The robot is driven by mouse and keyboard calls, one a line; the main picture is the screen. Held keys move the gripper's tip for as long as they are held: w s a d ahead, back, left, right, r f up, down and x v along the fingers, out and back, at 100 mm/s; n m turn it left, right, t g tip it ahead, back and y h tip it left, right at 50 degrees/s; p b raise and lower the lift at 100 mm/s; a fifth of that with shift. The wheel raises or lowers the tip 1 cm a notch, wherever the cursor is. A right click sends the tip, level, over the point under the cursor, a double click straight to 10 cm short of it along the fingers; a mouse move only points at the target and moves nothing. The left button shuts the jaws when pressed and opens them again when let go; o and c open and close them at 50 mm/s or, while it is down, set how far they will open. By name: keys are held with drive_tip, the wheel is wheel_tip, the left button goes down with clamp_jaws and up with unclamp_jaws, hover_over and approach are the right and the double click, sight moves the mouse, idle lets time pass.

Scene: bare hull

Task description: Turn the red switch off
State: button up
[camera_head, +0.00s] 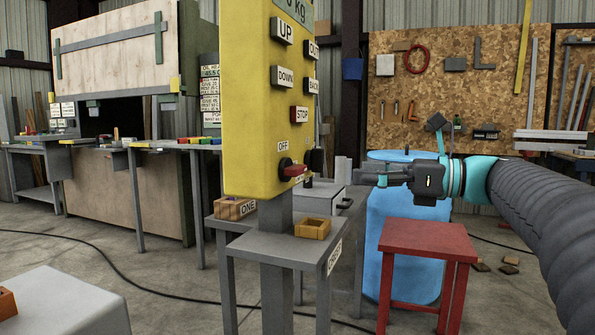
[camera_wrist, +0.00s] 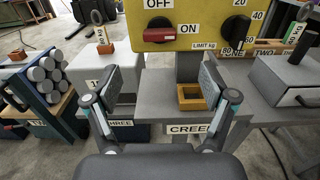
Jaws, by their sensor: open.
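The red switch (camera_head: 293,171) is a red bar handle on a black round base, low on the yellow control box (camera_head: 250,100). In the wrist view the red switch (camera_wrist: 164,35) lies about level, with the OFF label above it and the ON label at its right end. My gripper (camera_head: 376,179) is to the right of the box in the head view, apart from the switch. In the wrist view my gripper (camera_wrist: 163,80) is open and empty, its fingers spread below the switch.
A black dial (camera_wrist: 235,30) sits right of the switch on the same box. Below are grey stands, one with a small yellow open box (camera_wrist: 191,97). A red stool (camera_head: 427,238) and a blue drum (camera_head: 400,220) stand below my arm.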

sight(303, 168)
drive_tip(key=x, duration=1.3)
drive_tip(key=shift+a+f, duration=0.1)
drive_tip(key=shift+a, duration=0.05)
drive_tip(key=c, duration=1.2)
